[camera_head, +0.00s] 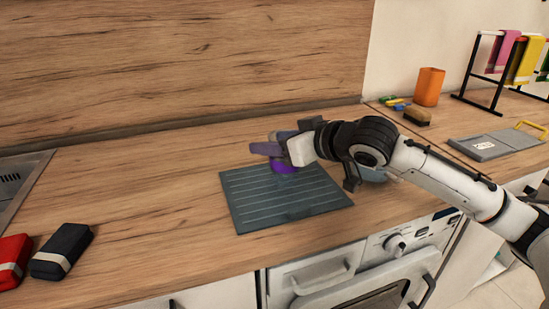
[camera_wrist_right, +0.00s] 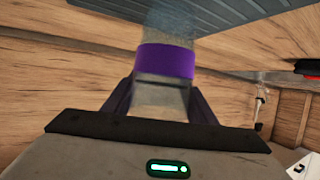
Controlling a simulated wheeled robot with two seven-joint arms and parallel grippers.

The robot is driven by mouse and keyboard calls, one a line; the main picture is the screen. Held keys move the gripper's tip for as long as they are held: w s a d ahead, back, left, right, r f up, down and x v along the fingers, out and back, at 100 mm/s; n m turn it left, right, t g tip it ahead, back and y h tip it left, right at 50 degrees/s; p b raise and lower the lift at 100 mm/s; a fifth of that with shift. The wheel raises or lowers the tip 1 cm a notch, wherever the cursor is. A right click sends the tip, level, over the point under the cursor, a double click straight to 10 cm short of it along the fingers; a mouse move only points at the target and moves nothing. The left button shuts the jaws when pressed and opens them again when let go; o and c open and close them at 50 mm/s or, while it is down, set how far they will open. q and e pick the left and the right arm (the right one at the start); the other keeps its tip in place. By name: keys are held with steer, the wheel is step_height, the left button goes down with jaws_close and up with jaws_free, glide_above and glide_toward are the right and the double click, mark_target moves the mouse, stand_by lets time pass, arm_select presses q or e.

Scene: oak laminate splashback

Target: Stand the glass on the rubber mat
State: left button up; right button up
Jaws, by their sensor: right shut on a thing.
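The glass (camera_head: 284,168) is see-through with a purple band and stands roughly upright over the back part of the grey-blue ribbed rubber mat (camera_head: 300,204). My right gripper (camera_head: 270,148) is shut on the glass above the band and hides much of it in the head view. The right wrist view shows the glass with its purple band (camera_wrist_right: 166,61) between the fingers, its far end against the mat (camera_wrist_right: 235,10) in the picture. I cannot tell whether the glass touches the mat. My left gripper is not in view.
A bluish bowl (camera_head: 373,175) sits partly hidden under my right arm. A red pack (camera_head: 12,258) and a dark pack (camera_head: 62,250) lie at the left. An orange cup (camera_head: 428,87), a brush (camera_head: 416,116) and a towel rack (camera_head: 495,70) are at the back right.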

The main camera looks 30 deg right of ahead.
step_height(320, 180, down, 3)
steer(key=shift+f, duration=0.1)
steer(key=o, duration=1.2)
